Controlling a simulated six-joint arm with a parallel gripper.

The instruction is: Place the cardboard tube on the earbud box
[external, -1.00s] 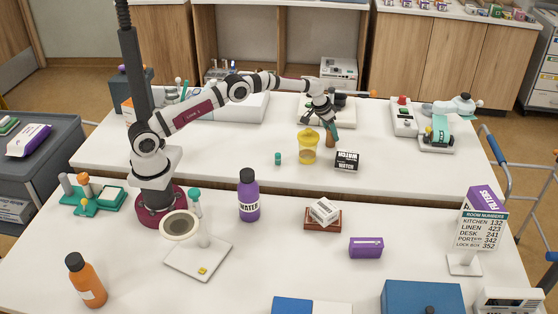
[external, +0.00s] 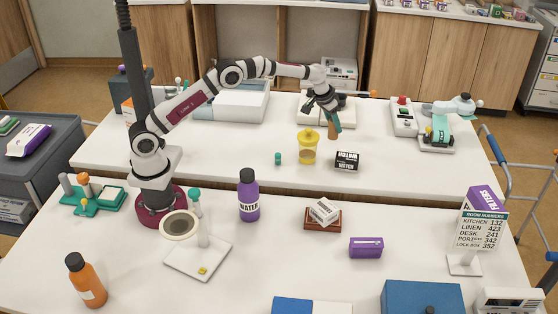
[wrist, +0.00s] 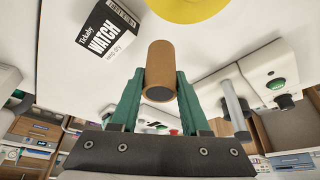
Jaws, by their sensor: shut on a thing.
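My gripper (external: 333,118) is shut on the brown cardboard tube (external: 332,131) above the far table. In the wrist view the tube (wrist: 160,68) sits between the green fingers of my gripper (wrist: 155,92), with its dark end facing the camera. No box has a readable earbud label. A small white box with dark print (external: 325,210) lies on a brown box on the near table, and a purple box (external: 366,247) lies to its right; I cannot tell which one is the earbud box.
A purple water bottle (external: 249,197) and a sign (external: 478,233) stand on the near table. A gap (external: 300,184) separates the two tables.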

